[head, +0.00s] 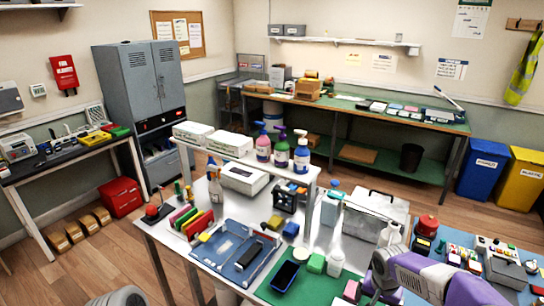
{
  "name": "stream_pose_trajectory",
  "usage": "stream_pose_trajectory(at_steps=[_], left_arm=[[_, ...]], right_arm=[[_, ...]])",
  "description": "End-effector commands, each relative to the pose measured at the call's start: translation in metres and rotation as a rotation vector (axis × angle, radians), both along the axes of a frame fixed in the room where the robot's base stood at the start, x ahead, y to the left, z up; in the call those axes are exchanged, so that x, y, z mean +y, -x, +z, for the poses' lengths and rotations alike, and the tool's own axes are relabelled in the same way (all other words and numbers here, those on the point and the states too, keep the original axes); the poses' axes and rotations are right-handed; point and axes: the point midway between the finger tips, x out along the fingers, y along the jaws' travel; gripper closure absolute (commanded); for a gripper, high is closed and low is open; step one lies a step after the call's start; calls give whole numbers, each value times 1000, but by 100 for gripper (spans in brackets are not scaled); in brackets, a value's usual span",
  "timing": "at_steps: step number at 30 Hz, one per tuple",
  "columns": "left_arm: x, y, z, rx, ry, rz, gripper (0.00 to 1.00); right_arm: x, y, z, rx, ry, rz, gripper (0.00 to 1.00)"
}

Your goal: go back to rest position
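My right arm comes in from the lower right, with purple and grey links. Its gripper (376,288) is at the lower right over the green mat, close to a pink block (352,290); its fingers are too small and hidden to tell open from shut. My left gripper is out of the picture; only a rounded grey part shows at the bottom left. A dark phone (249,255) lies in the blue tray (214,252) on the near table. A dark, blue-rimmed phone-shaped thing (285,275) lies on the green mat (318,289).
Spray bottles (301,155) and white boxes (243,178) stand on a raised shelf behind the tray. A silver case (375,212), a green sponge (316,263) and a white bottle (335,263) stand near my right arm. A blue table (462,277) at the right holds small items.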

Motion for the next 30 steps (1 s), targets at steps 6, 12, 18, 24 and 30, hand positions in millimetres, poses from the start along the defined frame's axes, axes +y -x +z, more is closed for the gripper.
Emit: stream_pose_trajectory(at_steps=[6,12,18,24,30], left_arm=[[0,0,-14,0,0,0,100],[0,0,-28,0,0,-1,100],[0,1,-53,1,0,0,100],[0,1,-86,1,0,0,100],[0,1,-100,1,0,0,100]], right_arm=[[32,9,-62,22,-83,90,5],[68,26,-126,35,-177,173,5],[121,70,-219,50,-309,263,5],[174,152,-317,52,-415,313,5],[190,202,-353,48,-416,333,5]])
